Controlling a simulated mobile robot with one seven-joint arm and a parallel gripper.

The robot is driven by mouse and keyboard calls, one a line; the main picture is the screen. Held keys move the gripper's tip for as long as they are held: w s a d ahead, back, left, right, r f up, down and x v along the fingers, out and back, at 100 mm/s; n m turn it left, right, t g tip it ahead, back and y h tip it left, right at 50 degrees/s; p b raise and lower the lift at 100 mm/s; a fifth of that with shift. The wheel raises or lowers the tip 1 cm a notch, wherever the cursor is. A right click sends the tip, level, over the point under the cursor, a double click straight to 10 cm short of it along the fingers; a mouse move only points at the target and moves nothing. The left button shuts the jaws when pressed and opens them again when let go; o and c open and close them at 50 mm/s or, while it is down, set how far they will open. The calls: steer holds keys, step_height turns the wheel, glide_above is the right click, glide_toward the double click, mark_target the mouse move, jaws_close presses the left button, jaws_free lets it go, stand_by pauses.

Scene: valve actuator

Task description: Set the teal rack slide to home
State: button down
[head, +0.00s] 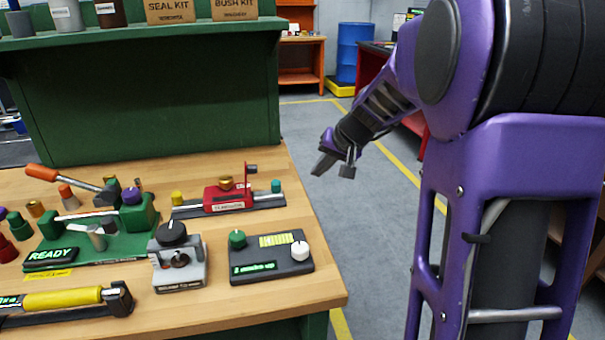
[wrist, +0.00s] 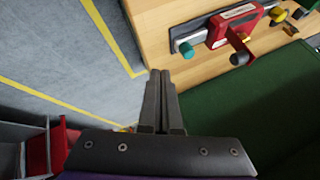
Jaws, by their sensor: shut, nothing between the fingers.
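A rack slide lies at the back right of the bench, with a red carriage (head: 222,201) on a dark base with a grey bar. Its teal end knob (head: 276,186) is at the right and its yellow knob (head: 177,198) at the left. A brass knob (head: 226,183) tops the carriage; a thin red upright with a dark knob stands at its right. The wrist view also shows the teal knob (wrist: 186,48) and red carriage (wrist: 233,28). My gripper (head: 318,170) is shut and empty, beyond the bench's right edge, right of the teal knob and apart from it.
A green fixture (head: 88,250) reading READY, a grey valve block (head: 181,266) and a dark panel (head: 258,268) with green and white knobs stand nearby. A green shelf (head: 150,100) backs the bench (head: 215,312). Open floor lies right of the bench.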

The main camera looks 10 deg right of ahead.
mark_target(267, 193)
steer(key=b+x, duration=0.1)
steer(key=x, duration=0.7)
steer(key=shift+a+f, duration=0.15)
steer(key=shift+f, duration=0.15)
steer(key=w+a, duration=0.1)
steer(key=a, duration=0.2)
steer(key=shift+w+f, duration=0.15)
steer(key=shift+w, duration=0.25)
steer(key=shift+w+a, duration=0.25)
steer(key=shift+a, duration=0.1)
steer(key=shift+a+p, duration=0.5)
steer(key=shift+a, duration=1.75)
